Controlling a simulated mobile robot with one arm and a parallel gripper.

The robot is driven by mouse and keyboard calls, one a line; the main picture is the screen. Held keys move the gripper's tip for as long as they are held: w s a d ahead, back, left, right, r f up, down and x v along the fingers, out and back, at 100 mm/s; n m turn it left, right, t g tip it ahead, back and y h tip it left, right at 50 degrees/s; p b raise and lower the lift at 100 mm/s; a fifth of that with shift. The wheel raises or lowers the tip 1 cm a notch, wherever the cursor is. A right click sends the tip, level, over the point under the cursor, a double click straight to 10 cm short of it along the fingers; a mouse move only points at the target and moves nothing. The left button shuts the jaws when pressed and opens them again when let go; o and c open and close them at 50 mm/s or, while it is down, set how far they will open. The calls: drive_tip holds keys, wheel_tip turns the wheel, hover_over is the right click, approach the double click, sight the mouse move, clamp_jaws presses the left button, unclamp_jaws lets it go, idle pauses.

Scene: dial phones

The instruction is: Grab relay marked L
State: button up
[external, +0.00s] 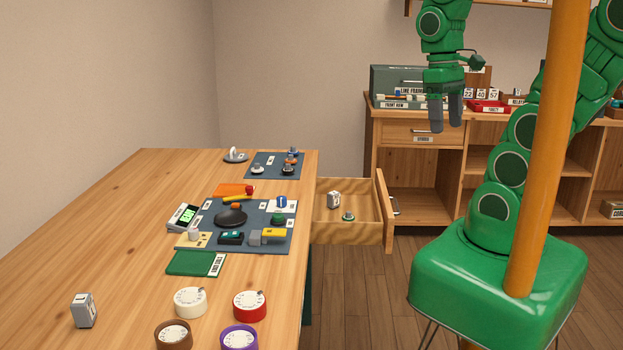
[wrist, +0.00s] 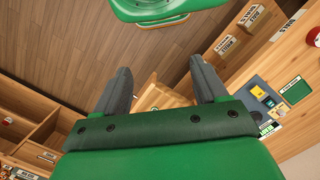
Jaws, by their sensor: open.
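My gripper (external: 446,112) is open and empty. It hangs high, to the right of the open drawer (external: 386,215) and in front of the shelf unit. In the wrist view, its two fingers (wrist: 160,78) stand apart with nothing between them. A small grey-and-white block that looks like a relay (external: 84,310) stands upright at the table's front left. A similar block (external: 334,199) stands in the open drawer beside a round green-and-white part (external: 348,216). The marks on both blocks are too small to read surely, so I cannot tell which bears L.
The table (external: 130,230) holds a dark mat (external: 290,245) with phone parts, a smaller mat at the back, a green card (external: 190,263) and several dials (external: 250,306). A shelf unit (external: 480,145) holds trays. An orange post (external: 545,150) stands before my arm.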

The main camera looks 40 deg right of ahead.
drive_tip(key=shift+w, duration=0.1)
drive_tip(key=w+a+f+m+t+y, duration=0.2)
drive_tip(key=w+a+t+y, duration=0.1)
drive_tip(key=w+a, duration=1.15)
drive_tip(key=m+t+y, duration=0.4)
drive_tip(key=m+y, duration=0.5)
drive_tip(key=m, duration=0.8)
hover_over(89, 301)
drive_tip(key=s+d, duration=0.2)
drive_tip(key=d, duration=0.6)
wheel_tip(89, 301, down, 13)
drive_tip(key=a+f+m, duration=0.1)
drive_tip(key=f, duration=0.1)
drive_tip(key=a+f+m+t, duration=0.1)
drive_tip(key=f+m, duration=0.1)
drive_tip(key=s+a+f+m, duration=0.1)
drive_tip(key=f+m, duration=0.1)
drive_tip(key=f, duration=0.1)
drive_tip(key=shift+a+t+h, duration=0.3)
drive_tip(key=shift+t, duration=0.1)
drive_tip(key=shift+a+f, duration=0.1)
drive_tip(key=shift+f, duration=0.2)
drive_tip(key=shift+x, duration=3.85)
